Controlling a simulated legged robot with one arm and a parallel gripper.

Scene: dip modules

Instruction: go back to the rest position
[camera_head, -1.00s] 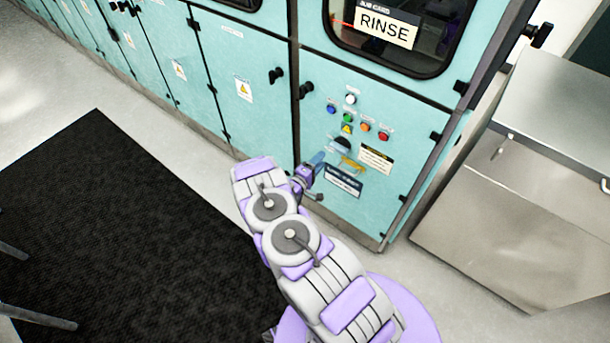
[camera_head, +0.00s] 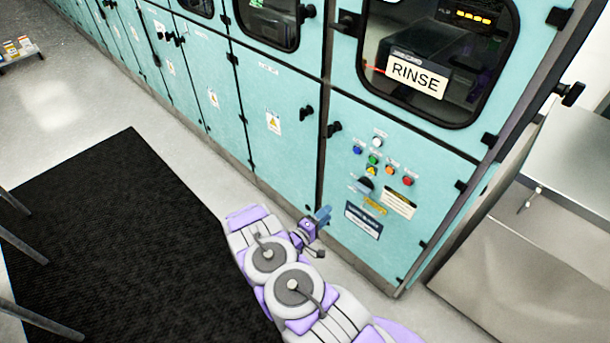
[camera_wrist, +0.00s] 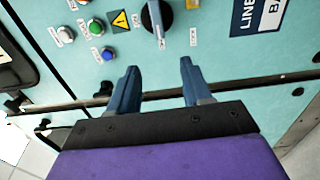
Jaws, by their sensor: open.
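My gripper (camera_head: 322,216) is in front of the teal cabinet (camera_head: 285,165), low and to the left of the control panel. In the wrist view my gripper (camera_wrist: 157,85) shows two blue fingers held apart, with nothing between them. The fingers point at the cabinet face, below the black rotary knob (camera_wrist: 157,15). The knob also shows in the head view (camera_head: 366,185), and my gripper is apart from it. My arm is folded at the lower middle of the head view.
Coloured buttons (camera_head: 374,160) sit above the knob, with a window marked RINSE (camera_head: 418,76) higher up. A steel unit (camera_head: 510,270) stands at the right. A black mat (camera_head: 120,240) covers the floor at left, with bare floor between it and the cabinet.

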